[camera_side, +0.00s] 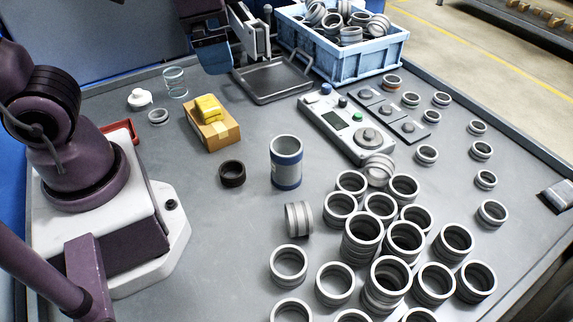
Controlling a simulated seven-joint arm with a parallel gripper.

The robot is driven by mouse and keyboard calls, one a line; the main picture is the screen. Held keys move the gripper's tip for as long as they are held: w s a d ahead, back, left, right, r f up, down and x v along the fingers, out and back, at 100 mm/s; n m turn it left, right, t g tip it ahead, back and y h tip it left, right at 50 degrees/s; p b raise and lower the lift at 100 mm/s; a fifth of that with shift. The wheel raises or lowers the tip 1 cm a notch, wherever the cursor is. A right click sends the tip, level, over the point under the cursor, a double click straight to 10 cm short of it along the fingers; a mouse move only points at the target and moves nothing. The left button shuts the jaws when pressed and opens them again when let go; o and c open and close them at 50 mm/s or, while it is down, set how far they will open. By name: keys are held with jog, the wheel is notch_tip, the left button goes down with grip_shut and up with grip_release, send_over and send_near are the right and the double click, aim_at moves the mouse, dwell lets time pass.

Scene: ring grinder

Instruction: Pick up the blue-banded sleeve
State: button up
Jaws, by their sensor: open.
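The blue-banded sleeve (286,163) stands upright on the grey table, near the middle of the side view. It is a tall silver-grey cylinder with a blue band at its foot and a thinner blue line below its open top. Nothing touches it. Purple links of my arm show at the left and lower left, well apart from the sleeve.
A black ring (232,173) stands left of the sleeve and a silver ring (299,218) lies below it. Many rings crowd the lower right.

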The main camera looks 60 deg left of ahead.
jog(key=w+d+f+m+g+y, duration=0.3)
jog(key=w+d+f+m+y, duration=0.35)
jog(key=f+m, duration=0.2)
jog(key=m+t+y, duration=0.3)
jog(key=m+y, duration=0.2)
jog(key=m, duration=0.3)
send_near(282, 142)
jog(key=shift+n, duration=0.25)
jog(key=v, duration=0.6)
jog(key=shift+s, duration=0.2)
jog(key=shift+w+a+f, duration=0.1)
jog(key=shift+a+f, duration=0.05)
jog(key=shift+a, duration=0.05)
jog(key=x, duration=1.2)
jog(key=shift+w+a+f, duration=0.1)
jog(key=shift+a, duration=0.1)
jog(key=c, duration=1.2)
jog(key=shift+c, duration=0.2)
